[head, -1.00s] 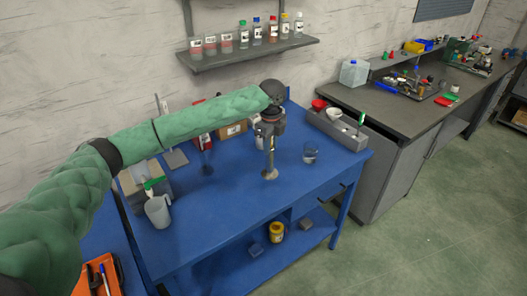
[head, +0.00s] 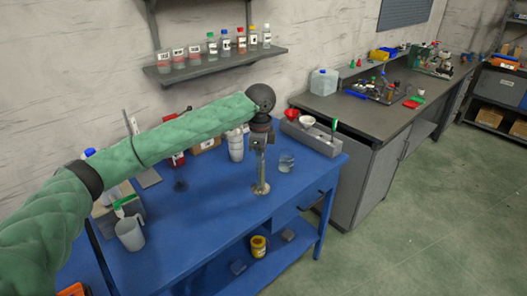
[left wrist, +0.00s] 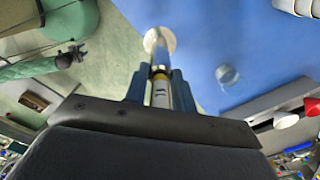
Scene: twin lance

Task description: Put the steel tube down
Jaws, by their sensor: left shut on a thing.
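The steel tube (head: 260,170) is upright, with a wide round disc at its lower end. My left gripper (head: 258,146) is shut around its upper part, over the blue bench (head: 205,225). In the left wrist view the tube (left wrist: 159,58) runs away between the two fingers (left wrist: 160,88), with a yellow band and a dark-marked pale label near them. The disc overlaps the bench edge in that view. I cannot tell whether it touches the bench top. My right gripper (left wrist: 72,56) shows small and dark at the left of the wrist view; its jaws are unclear.
A clear glass (head: 286,161) stands right of the tube, and a grey bin (head: 312,138) lies behind it. White stacked cups (head: 236,147) stand behind the arm. A grey jug (head: 130,234) is at the bench's left front. Bare blue bench lies left of the tube.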

